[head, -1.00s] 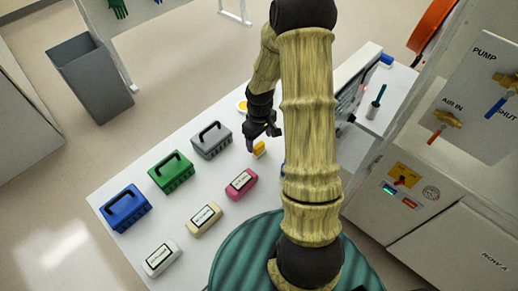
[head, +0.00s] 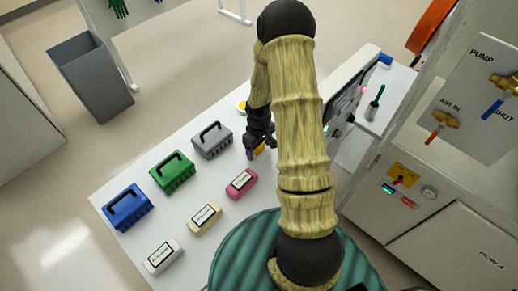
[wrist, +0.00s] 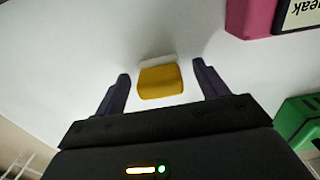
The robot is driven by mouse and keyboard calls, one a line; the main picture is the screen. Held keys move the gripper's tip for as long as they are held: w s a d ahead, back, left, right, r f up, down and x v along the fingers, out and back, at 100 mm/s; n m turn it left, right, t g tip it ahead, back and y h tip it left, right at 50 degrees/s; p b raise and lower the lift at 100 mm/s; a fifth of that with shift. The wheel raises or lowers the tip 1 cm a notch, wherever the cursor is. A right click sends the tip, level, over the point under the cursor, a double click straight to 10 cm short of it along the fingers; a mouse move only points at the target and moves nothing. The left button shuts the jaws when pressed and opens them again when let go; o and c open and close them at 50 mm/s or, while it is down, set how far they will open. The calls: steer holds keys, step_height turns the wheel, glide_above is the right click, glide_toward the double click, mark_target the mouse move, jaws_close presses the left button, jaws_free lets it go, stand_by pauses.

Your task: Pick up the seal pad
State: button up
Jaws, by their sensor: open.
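The seal pad looks like a small yellow block with a pale far edge; it lies on the white table. In the wrist view the seal pad (wrist: 160,82) sits between and slightly beyond the two dark fingertips of my gripper (wrist: 162,80), with a gap on both sides. In the head view only part of the yellow pad (head: 259,148) shows beside my gripper (head: 257,148), the rest hidden by the fingers. My gripper is open and empty, low over the table.
A pink labelled block (head: 241,183) lies close by, with a cream one (head: 205,218) and a white one (head: 163,256) farther off. Grey (head: 212,140), green (head: 172,172) and blue (head: 127,207) handled cases line the table's left side. A panel (head: 350,90) stands right.

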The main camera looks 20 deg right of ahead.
steer(key=shift+c, duration=0.2)
steer(key=c, duration=1)
steer(key=shift+r, duration=0.15)
steer(key=shift+c, duration=0.2)
step_height(320, 180, up, 10)
steer(key=shift+f+b, duration=0.1)
steer(key=shift+b, duration=0.45)
steer(key=o, duration=0.4)
steer(key=c, duration=0.3)
